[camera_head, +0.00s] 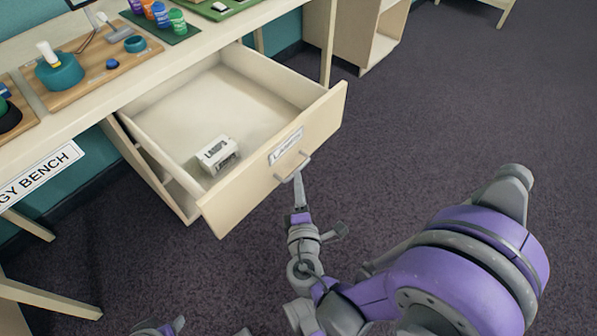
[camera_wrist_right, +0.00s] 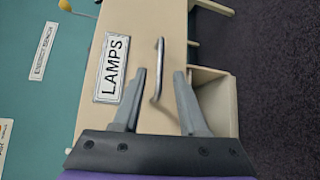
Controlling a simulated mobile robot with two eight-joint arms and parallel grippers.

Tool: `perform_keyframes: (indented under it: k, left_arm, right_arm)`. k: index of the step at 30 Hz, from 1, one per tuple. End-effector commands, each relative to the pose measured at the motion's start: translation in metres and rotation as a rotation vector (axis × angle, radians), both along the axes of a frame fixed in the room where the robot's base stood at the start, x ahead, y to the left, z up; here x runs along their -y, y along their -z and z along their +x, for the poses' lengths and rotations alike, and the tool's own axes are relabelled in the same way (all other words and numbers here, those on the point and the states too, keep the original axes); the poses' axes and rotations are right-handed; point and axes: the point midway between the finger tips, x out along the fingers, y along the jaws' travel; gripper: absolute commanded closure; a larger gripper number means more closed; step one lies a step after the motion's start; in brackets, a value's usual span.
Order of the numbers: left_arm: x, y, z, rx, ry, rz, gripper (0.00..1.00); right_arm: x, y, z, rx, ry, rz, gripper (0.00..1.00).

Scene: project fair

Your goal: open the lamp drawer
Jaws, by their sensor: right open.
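The lamp drawer (camera_head: 330,112) is pulled well out from under the bench in the head view. Its front has a label, which reads LAMPS in the wrist view (camera_wrist_right: 114,68), and a metal bar handle (camera_head: 292,167). My right gripper (camera_head: 299,182) is at the handle. In the right wrist view its fingers (camera_wrist_right: 160,74) are apart, with the handle (camera_wrist_right: 157,70) showing between them. A small white box (camera_head: 217,154) lies inside the drawer. Purple and grey parts of mine show at the bottom edge; the left gripper's jaws cannot be made out.
A bench leg stands behind the drawer. The dark carpet to the right is clear.

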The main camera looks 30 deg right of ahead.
Motion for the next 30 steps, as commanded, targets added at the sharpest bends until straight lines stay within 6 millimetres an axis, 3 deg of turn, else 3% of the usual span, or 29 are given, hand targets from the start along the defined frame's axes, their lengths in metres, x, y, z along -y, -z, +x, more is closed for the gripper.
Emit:
perform_keyframes:
  k: [3,9,30]
  left_arm:
    - [0.000,-0.003,0.000,0.001,0.000,0.000,0.50]
    - [0.000,-0.004,-0.001,0.001,0.000,0.000,0.50]
    - [0.000,-0.004,-0.001,0.001,0.000,0.000,0.50]
  right_arm:
    - [-0.011,-0.004,-0.021,0.000,-0.006,0.001,0.58]
    - [-0.019,-0.006,-0.038,0.000,-0.002,-0.001,0.58]
    - [-0.017,-0.004,-0.042,-0.010,0.014,0.020,0.58]
